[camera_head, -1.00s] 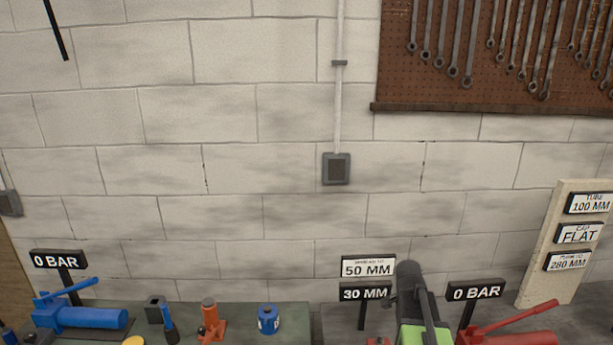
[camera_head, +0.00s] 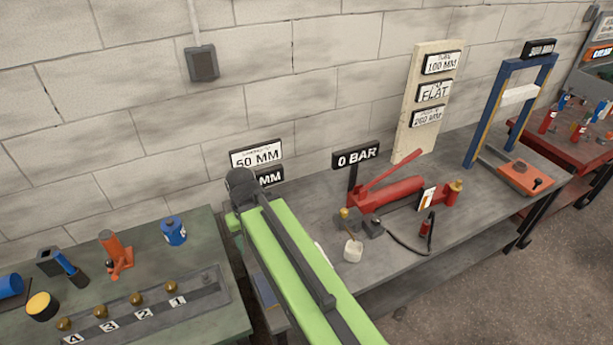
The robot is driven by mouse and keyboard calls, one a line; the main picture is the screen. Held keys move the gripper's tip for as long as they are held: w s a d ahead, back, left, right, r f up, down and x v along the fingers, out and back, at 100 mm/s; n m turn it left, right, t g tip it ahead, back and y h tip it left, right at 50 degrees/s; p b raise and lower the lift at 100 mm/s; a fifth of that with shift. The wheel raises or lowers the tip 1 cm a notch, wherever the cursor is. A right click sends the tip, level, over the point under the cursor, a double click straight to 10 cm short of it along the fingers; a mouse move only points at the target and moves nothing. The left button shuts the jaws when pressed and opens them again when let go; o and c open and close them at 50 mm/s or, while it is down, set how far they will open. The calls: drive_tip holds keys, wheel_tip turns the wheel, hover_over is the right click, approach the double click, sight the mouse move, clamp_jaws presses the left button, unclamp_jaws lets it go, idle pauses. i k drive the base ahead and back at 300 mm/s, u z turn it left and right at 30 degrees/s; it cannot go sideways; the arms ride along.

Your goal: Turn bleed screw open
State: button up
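I cannot tell which part, if any, is the bleed screw. My green arm reaches in from the bottom of the picture, left of the pump. My gripper cannot be made out, so its state is hidden.
A white jar (camera_head: 353,250) and a black hose (camera_head: 408,240) lie before the pump. A blue press frame (camera_head: 508,110) stands to the right. A green bench (camera_head: 190,275) at left carries a numbered rail (camera_head: 205,290) with brass knobs. The grey bench's front right is clear.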

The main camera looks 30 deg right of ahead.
sight(344, 212)
drive_tip(key=u, duration=1.9)
drive_tip(key=k, duration=0.35)
drive_tip(key=z, duration=0.3)
